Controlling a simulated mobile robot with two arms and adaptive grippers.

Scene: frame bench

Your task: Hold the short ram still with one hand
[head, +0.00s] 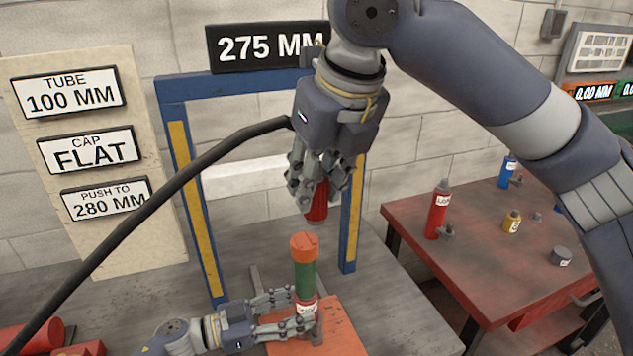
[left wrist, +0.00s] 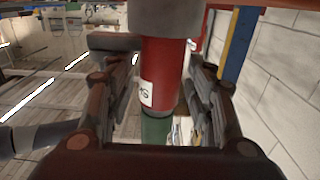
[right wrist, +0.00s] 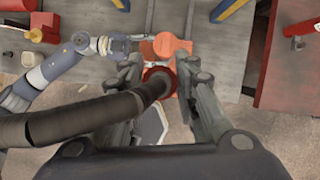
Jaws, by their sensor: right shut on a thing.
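The short ram (head: 306,306), a red cylinder with a white label, stands upright on an orange plate (head: 335,318). A green tube (head: 305,279) with an orange cap (head: 304,246) sits on it. My left gripper (head: 314,322) is around the ram, its fingers apart on either side. In the left wrist view the red body (left wrist: 165,68) shows between the fingers, with narrow gaps beside it.
A black hose (head: 150,217) runs from the right gripper down to the lower left. A blue frame (head: 183,165) stands behind. A red table (head: 420,265) at right holds a red cylinder (head: 438,210), a blue one (head: 507,172), a yellow one (head: 512,222) and a grey cap (head: 562,257).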

